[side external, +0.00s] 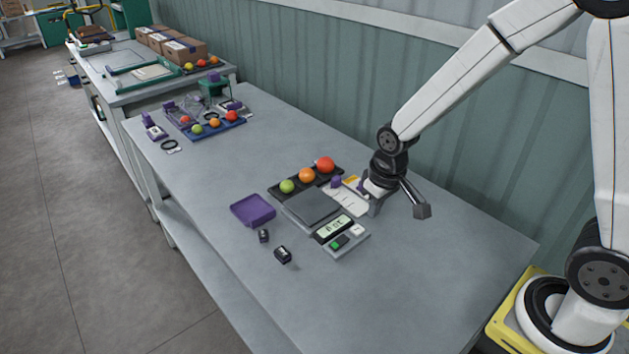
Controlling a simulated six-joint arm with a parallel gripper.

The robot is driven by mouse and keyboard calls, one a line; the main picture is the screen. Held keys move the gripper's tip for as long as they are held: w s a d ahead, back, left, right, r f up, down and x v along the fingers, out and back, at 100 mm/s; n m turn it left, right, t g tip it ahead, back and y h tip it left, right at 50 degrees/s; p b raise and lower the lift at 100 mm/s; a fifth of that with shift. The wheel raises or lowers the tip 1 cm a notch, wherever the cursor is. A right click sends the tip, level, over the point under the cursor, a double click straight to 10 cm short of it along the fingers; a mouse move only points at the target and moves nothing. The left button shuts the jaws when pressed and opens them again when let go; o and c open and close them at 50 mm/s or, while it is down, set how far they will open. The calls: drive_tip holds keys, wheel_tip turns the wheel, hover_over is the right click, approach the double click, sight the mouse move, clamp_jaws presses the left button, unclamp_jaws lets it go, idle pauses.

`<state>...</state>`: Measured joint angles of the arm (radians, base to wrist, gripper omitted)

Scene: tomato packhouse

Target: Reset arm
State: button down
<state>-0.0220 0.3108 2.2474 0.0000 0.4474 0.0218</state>
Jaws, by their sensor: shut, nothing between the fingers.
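My gripper (398,208) is above the right part of the grey table (440,270), just right of the scale. Its fingers are shut and nothing shows between them. The arm reaches in from the right. The scale (312,207) has a bare grey platform and a lit display with a green button at its front right. A black tray (272,191) behind the scale holds a green, an orange and a red tomato. A white card (349,200) with an orange mark lies between scale and gripper, partly hidden by the gripper.
A purple tray (253,210) and two small black objects (283,254) lie left of and in front of the scale. A blue tray (213,130) with tomatoes stands farther back, near small purple items. Cardboard boxes (181,50) are on the far bench. A green corrugated wall (330,90) runs behind the table.

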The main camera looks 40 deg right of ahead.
drive_tip(key=s+r+t, duration=0.1)
drive_tip(key=s+r, duration=0.1)
drive_tip(key=s, duration=0.6)
drive_tip(key=shift+d+r, duration=0.3)
drive_tip(key=shift+d, duration=0.1)
